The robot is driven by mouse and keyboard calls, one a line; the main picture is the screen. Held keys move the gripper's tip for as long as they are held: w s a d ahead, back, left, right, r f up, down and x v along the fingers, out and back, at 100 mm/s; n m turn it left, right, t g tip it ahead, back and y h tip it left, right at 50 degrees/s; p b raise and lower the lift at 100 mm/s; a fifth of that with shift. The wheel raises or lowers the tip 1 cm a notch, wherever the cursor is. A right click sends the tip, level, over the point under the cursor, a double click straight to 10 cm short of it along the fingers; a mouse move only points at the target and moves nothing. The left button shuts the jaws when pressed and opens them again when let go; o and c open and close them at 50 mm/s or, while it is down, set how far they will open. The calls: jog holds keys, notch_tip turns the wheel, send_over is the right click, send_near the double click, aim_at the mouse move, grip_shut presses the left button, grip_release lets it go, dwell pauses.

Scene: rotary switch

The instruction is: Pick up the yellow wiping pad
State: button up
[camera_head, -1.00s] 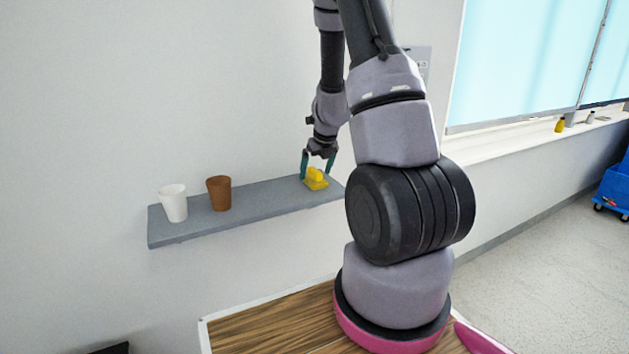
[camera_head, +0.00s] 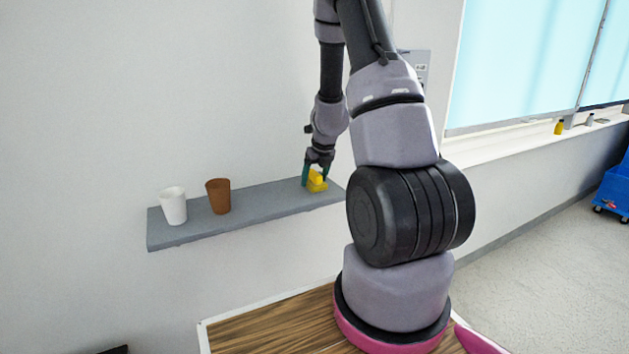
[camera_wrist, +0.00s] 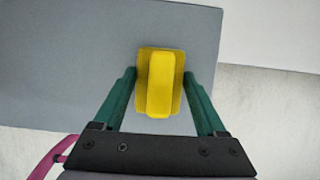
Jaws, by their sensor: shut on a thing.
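The yellow wiping pad (camera_head: 316,182) sits at the right end of the grey wall shelf (camera_head: 252,204). It has a flat base with a raised grip on top. In the wrist view the pad (camera_wrist: 159,82) lies between the two green fingers of my gripper (camera_wrist: 160,80). My gripper (camera_head: 316,177) points down and is shut on the pad, one finger on each side. The pad still appears at shelf level; I cannot tell whether it touches the shelf. The far finger is partly hidden in the head view.
A white cup (camera_head: 173,206) and a brown cup (camera_head: 218,196) stand on the left part of the shelf, clear of the gripper. The wall (camera_head: 230,90) is close behind the shelf. A windowsill with small bottles (camera_head: 559,127) lies far right.

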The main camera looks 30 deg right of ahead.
aim_at(314, 172)
jog(key=shift+r, duration=5)
